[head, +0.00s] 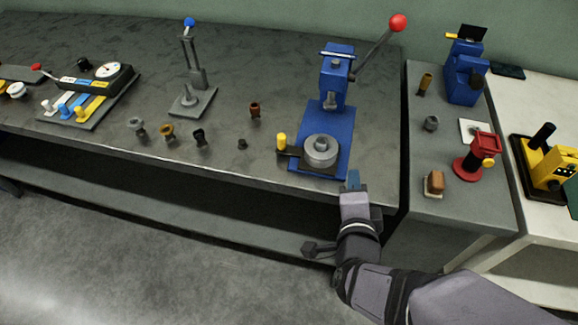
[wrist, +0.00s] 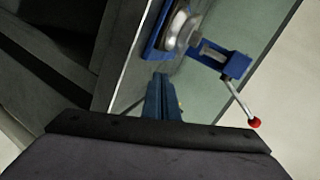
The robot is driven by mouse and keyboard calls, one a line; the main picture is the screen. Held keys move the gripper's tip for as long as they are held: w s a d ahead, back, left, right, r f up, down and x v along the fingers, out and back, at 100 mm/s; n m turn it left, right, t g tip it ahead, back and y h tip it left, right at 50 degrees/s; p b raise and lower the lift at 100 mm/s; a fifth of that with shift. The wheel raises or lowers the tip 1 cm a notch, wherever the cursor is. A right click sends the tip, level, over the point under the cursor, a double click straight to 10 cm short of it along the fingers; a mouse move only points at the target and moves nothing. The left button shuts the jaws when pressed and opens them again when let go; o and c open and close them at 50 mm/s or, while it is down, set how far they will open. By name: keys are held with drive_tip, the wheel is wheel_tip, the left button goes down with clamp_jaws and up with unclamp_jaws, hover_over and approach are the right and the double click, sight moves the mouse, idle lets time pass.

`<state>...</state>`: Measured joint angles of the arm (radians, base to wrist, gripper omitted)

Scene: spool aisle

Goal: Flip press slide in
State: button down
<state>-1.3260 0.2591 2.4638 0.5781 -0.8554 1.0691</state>
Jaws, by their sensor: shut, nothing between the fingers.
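The blue press (head: 336,90) stands on the dark bench, with a grey lever ending in a red ball (head: 398,22) that points up and right. At the front of its blue base is a round metal slide fixture (head: 320,150), with a yellow-knobbed handle (head: 282,142) sticking out to the left. My gripper (head: 353,178) is shut and empty, in front of the press base at the bench's front edge. In the wrist view, my blue fingers (wrist: 160,82) are together, and the fixture (wrist: 182,32) and the red ball (wrist: 255,122) lie beyond them.
Small dark and brass fittings (head: 167,132) stand on the bench left of the press. A blue-knobbed lever stand (head: 193,100) and a gauge panel (head: 100,80) are farther left. To the right, another bench holds a red device (head: 477,158) and a second blue device (head: 464,80).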

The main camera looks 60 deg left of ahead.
sight(281, 148)
drive_tip(key=s+a+f+y+b, duration=0.1)
drive_tip(key=s+y+b, duration=0.1)
drive_tip(key=s, duration=0.6)
drive_tip(key=s+a+f+m+y+b, duration=0.1)
drive_tip(key=s+y+b, duration=0.1)
drive_tip(key=s, duration=0.6)
drive_tip(key=shift+s+a+y+b, duration=0.15)
drive_tip(key=shift+a+y+b, duration=0.25)
drive_tip(key=shift+b, duration=0.3)
drive_tip(key=shift+f, duration=0.1)
drive_tip(key=p+x, duration=0.2)
drive_tip(key=x, duration=1.2)
